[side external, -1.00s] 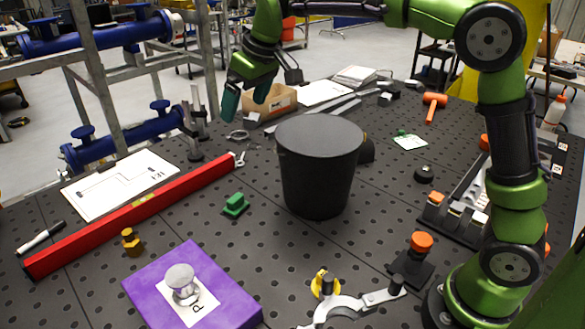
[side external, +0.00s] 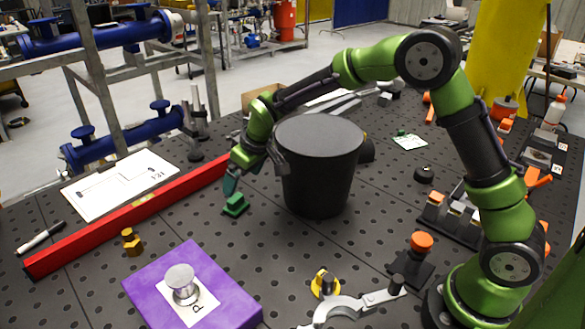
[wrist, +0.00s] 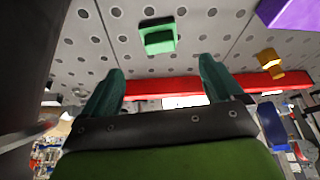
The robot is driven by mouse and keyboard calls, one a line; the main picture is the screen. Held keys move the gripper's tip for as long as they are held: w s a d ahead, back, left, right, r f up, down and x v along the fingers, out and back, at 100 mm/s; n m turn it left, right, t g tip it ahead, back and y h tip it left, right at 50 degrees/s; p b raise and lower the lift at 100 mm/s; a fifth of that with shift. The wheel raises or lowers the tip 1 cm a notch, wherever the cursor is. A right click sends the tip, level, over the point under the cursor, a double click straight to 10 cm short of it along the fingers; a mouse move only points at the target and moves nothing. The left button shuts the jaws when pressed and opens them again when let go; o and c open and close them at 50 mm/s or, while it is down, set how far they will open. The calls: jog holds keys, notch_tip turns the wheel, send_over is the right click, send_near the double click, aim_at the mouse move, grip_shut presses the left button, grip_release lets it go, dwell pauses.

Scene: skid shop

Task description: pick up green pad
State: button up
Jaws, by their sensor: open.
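The green pad (side external: 236,205) is a small green block with a raised middle, lying on the dark perforated table left of the black bucket. In the wrist view the green pad (wrist: 158,37) lies ahead of the fingertips, roughly centred between them. My gripper (side external: 231,182) is just above and beside the pad in the side view. In the wrist view my gripper (wrist: 161,72) has its two dark green fingers spread apart with nothing between them.
A black bucket (side external: 318,170) stands close to the right of my gripper. A long red level (side external: 120,222) lies to the left. A purple block (side external: 226,300) with a metal knob and a brass fitting (side external: 131,242) are in front. Bare table surrounds the pad.

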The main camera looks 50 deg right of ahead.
aim_at(236, 198)
jog(key=x, duration=1)
jog(key=c, duration=1.1)
jog(key=shift+r, duration=0.1)
jog(key=shift+c, duration=0.2)
